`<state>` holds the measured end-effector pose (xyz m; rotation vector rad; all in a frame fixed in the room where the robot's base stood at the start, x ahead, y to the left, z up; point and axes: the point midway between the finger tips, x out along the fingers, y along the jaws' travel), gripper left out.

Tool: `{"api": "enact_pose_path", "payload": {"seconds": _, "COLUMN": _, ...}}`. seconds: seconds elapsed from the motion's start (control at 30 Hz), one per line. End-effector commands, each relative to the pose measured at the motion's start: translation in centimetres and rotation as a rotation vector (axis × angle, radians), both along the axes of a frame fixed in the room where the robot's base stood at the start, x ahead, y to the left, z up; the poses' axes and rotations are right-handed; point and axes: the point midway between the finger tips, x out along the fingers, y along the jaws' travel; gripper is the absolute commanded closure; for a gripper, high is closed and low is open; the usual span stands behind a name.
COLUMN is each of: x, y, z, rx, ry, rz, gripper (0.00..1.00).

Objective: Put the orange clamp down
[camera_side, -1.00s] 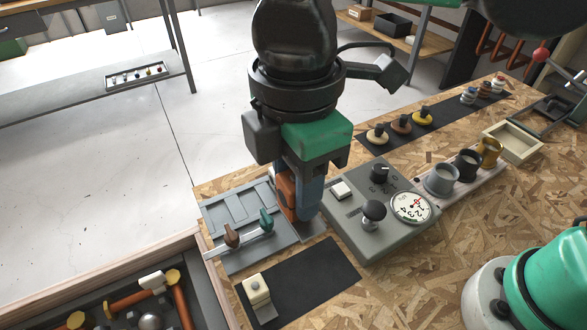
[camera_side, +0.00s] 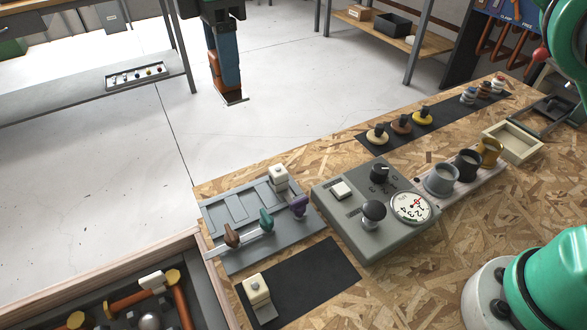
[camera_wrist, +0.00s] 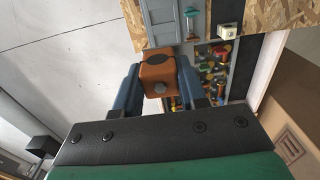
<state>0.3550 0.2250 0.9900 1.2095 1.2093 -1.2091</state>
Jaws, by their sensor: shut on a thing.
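The orange clamp (camera_wrist: 157,72) is an orange block with a dark bolt on its face. In the wrist view it sits between the two blue fingers of my gripper (camera_wrist: 159,84), which is shut on it. In the side view my gripper (camera_side: 226,82) hangs high at the top, pointing down, with part of the orange clamp (camera_side: 211,62) showing at its left side. The clamp is clear of the bench; what lies straight below it is hard to tell. My fingers hide much of the clamp in the side view.
A grey rack (camera_side: 217,215) carries brown, green and purple handled pieces and a white block (camera_side: 279,175). A grey box with a dial (camera_side: 411,207) stands to its right. A black mat (camera_side: 316,287) has free room. A crate (camera_side: 188,247) of loose parts is at lower left.

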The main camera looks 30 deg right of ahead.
Motion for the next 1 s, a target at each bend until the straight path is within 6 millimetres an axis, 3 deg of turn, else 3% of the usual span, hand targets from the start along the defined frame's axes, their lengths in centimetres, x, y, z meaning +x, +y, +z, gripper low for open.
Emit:
{"api": "enact_pose_path", "payload": {"seconds": 0.27, "x": 0.7, "y": -0.2, "z": -2.4, "rx": 0.0, "ry": 0.0, "rz": 0.001, "gripper": 1.0}}
{"api": "enact_pose_path", "payload": {"seconds": 0.8, "x": 0.6, "y": -0.3, "z": -14.8, "rx": 0.0, "ry": 0.0, "rz": 0.001, "gripper": 1.0}}
{"api": "enact_pose_path", "payload": {"seconds": 1.0, "x": 0.7, "y": -0.2, "z": -16.8, "rx": 0.0, "ry": 0.0, "rz": 0.0, "gripper": 1.0}}
